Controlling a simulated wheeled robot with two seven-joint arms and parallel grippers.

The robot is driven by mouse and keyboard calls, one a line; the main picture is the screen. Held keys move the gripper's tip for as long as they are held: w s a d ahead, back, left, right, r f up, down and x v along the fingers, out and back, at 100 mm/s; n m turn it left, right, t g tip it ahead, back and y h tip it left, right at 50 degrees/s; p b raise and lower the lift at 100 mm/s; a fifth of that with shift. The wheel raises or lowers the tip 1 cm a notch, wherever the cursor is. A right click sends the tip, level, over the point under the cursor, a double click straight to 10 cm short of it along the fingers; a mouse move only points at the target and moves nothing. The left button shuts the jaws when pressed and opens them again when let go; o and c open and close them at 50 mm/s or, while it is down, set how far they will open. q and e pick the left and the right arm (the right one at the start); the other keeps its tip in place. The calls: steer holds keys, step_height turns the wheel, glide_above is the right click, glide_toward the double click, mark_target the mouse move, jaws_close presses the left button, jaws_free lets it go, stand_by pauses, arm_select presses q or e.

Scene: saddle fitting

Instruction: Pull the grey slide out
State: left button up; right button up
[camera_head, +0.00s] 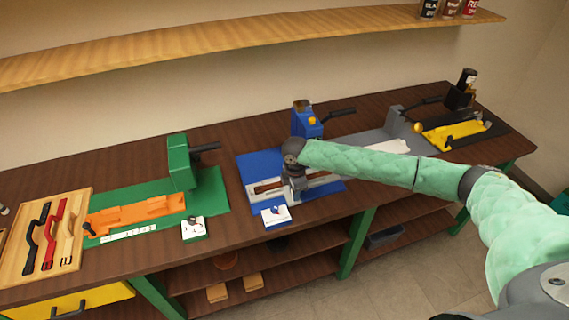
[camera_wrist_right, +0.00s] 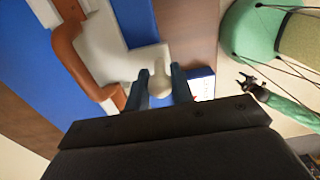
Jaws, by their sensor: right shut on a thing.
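The light grey slide (camera_head: 319,181) lies on the blue station in the middle of the bench, with a brown strap-like part (camera_head: 266,187) on it. In the right wrist view the pale slide (camera_wrist_right: 105,55) carries the brown part (camera_wrist_right: 70,45) and ends in a pale rounded knob (camera_wrist_right: 159,84). My right gripper (camera_wrist_right: 160,90) is shut on this knob, one finger on each side. In the head view my right gripper (camera_head: 292,190) is over the slide and hides part of it. A small dark gripper (camera_wrist_right: 252,84) on a green arm, apparently my left, shows in the wrist view; its jaws are unclear.
A white card on a block (camera_head: 275,215) stands at the blue mat's front edge. A blue press (camera_head: 306,122) stands behind. A green station (camera_head: 181,165) is to the left, a yellow fixture (camera_head: 455,134) to the right. The floor (camera_head: 390,265) in front is open.

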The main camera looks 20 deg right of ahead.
steer(key=shift+s+p, duration=0.4)
steer(key=shift+s, duration=0.95)
steer(key=shift+o, duration=0.6)
steer(key=shift+s+f, duration=0.1)
steer(key=shift+s, duration=0.1)
steer(key=shift+o, duration=0.5)
steer(key=shift+s, duration=0.1)
steer(key=o, duration=0.5)
steer(key=shift+d, duration=0.1)
